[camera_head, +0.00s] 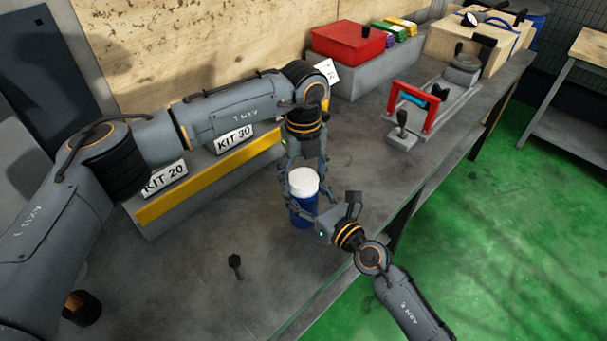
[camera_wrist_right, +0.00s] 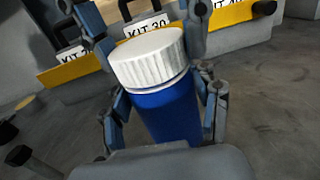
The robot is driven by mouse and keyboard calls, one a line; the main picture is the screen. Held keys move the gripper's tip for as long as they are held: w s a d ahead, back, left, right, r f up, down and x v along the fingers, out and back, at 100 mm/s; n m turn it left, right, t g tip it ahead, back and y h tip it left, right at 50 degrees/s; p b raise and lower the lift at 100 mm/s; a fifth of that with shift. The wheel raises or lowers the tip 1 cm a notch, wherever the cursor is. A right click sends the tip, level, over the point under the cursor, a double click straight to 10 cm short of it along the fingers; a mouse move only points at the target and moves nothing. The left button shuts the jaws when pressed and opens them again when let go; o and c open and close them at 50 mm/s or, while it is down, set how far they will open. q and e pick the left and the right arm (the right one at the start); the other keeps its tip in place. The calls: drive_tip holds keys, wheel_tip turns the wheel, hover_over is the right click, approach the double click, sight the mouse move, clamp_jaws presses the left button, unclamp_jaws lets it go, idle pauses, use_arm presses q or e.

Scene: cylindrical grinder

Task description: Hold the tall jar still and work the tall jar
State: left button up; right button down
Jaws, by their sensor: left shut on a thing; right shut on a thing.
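The tall jar (camera_head: 302,212) is a blue cylinder with a white ribbed lid (camera_head: 303,182), upright on the grey bench near its front edge. It also shows in the right wrist view, with its blue body (camera_wrist_right: 168,112) below the white lid (camera_wrist_right: 148,60). My left gripper (camera_head: 304,176) comes down from above and is shut on the jar at the lid's level. My right gripper (camera_head: 308,212) reaches in from the front right and is shut on the jar's blue body. The fingers hide parts of the jar's sides.
A grey and yellow rack (camera_head: 212,180) with KIT labels stands behind the jar. A dark knob (camera_head: 235,262) stands on the bench front left. A red-framed fixture (camera_head: 412,108), a small lever (camera_head: 402,130) and a red box (camera_head: 348,44) are farther right. The bench left of the jar is mostly clear.

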sight(303, 178)
use_arm(q)
drive_tip(key=shift+r, duration=0.15)
drive_tip(key=shift+r, duration=1)
drive_tip(key=shift+r, duration=0.15)
drive_tip(key=shift+r, duration=1.85)
use_arm(e)
drive_tip(key=shift+c, duration=1.3)
unclamp_jaws()
